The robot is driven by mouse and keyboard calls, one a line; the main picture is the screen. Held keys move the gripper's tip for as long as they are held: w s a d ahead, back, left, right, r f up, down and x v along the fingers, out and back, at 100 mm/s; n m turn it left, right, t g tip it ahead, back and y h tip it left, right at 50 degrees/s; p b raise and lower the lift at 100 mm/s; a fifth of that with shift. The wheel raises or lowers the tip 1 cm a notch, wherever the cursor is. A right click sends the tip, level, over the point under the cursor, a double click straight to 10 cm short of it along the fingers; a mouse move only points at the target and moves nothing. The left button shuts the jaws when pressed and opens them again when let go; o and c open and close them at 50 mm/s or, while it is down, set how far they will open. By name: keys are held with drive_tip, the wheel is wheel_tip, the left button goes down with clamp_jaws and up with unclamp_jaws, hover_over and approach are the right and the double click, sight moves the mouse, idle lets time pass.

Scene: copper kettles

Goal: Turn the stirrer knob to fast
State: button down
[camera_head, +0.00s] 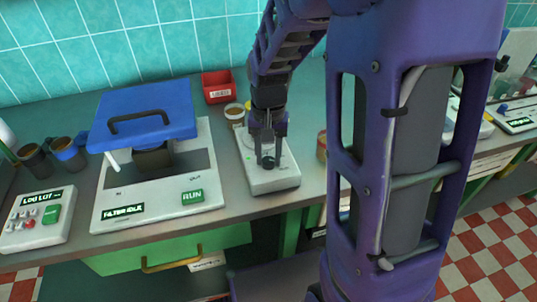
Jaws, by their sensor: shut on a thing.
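The stirrer (275,181) is a small pale grey unit on the counter, with a green mark on its left side. Its dark knob (268,161) is on the upper face, partly covered by the fingers. My gripper (266,158) points down over the stirrer from behind, its fingers closed around the knob. The knob's setting and any marks around it are too small or hidden to read.
The filter machine (205,212) with a blue lid (160,112) stands to the left. A red bin (217,88) and small jars (234,112) are behind. A reddish jar (321,146) stands close to the stirrer's right. My purple column blocks the right middle.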

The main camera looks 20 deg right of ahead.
sight(269, 160)
drive_tip(key=c, duration=0.5)
unclamp_jaws()
wheel_tip(269, 160, up, 18)
drive_tip(key=p, duration=0.2)
drive_tip(key=shift+f+p, duration=0.2)
drive_tip(key=shift+p, duration=0.15)
drive_tip(key=shift+f, duration=0.1)
